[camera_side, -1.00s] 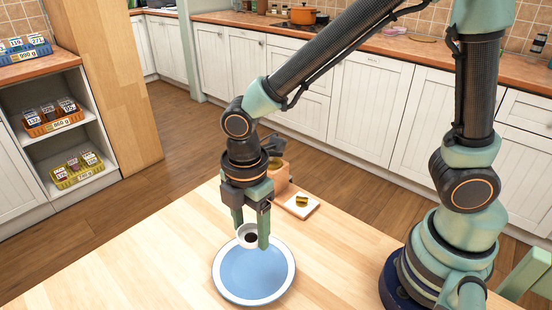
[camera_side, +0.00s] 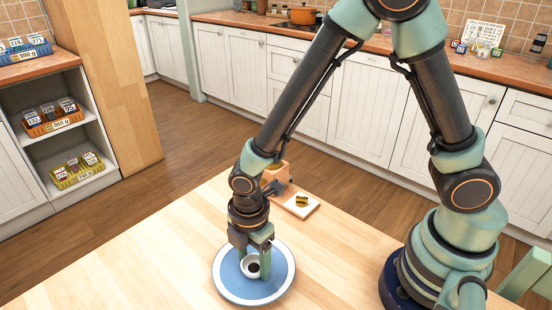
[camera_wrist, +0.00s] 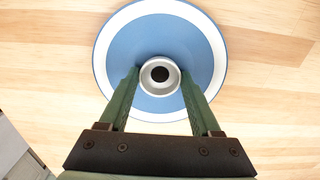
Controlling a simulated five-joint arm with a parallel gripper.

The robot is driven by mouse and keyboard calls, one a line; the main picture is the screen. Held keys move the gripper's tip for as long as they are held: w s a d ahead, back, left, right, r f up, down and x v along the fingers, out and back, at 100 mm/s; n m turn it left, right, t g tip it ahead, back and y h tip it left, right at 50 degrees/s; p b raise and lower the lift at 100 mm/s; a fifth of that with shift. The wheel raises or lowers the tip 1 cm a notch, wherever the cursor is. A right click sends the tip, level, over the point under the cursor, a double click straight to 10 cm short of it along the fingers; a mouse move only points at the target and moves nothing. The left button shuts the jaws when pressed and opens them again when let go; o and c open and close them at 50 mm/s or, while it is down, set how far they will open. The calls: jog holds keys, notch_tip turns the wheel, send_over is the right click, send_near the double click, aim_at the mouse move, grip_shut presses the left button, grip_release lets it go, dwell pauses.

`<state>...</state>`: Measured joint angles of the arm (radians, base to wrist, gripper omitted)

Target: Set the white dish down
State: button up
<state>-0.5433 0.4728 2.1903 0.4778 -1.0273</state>
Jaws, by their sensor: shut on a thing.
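The white dish (camera_side: 246,268) is a small round cup with a dark middle. It also shows in the wrist view (camera_wrist: 147,77), over the blue plate. My gripper (camera_side: 253,262) is shut on the dish, with one finger on each side of it; the fingers also show in the wrist view (camera_wrist: 160,78). The blue plate with a white rim (camera_side: 280,286) lies flat on the wooden table. The dish is upright and low over the plate's blue middle. I cannot tell whether its base touches the plate.
A small white board (camera_side: 301,213) with a yellow and dark piece on it lies behind the plate. A wooden block-like object (camera_side: 272,174) stands at the table's far edge, partly hidden by my arm. The table left of the plate (camera_side: 150,255) is clear.

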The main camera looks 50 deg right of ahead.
aim_at(254, 268)
jog(key=shift+f, duration=0.15)
jog(key=o, duration=1.5)
notch_tip(254, 268, up, 12)
jog(key=f, duration=0.1)
jog(key=d+r+m+t, duration=0.5)
jog(key=d+r+m, duration=0.8)
jog(key=d+m, duration=0.4)
jog(key=shift+s+d+m+t, duration=0.25)
jog(key=shift+d+m+t, duration=0.05)
jog(key=shift+m, duration=0.2)
jog(key=shift+r, duration=0.1)
